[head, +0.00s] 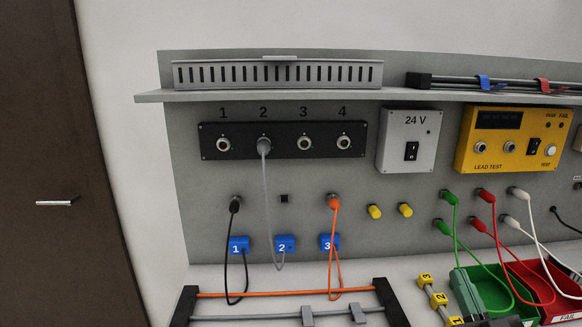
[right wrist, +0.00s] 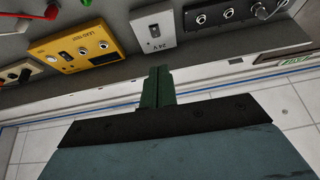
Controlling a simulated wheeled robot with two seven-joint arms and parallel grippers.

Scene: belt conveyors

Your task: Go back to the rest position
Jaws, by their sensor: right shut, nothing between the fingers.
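My right gripper (head: 462,280) shows at the lower right of the head view, in front of the green bin. Its dark green fingers are together and empty. In the right wrist view the closed fingers (right wrist: 158,82) point toward the bench wall, with nothing between them. My left gripper is in neither view.
The grey panel (head: 290,228) carries a socket strip (head: 185,140) with a grey cable in socket 2, a 24 V box (head: 408,142) and a yellow lead tester (head: 510,150). A green bin (head: 520,314) and red bin (head: 566,306) sit at the lower right. A rack (head: 392,305) stands in front.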

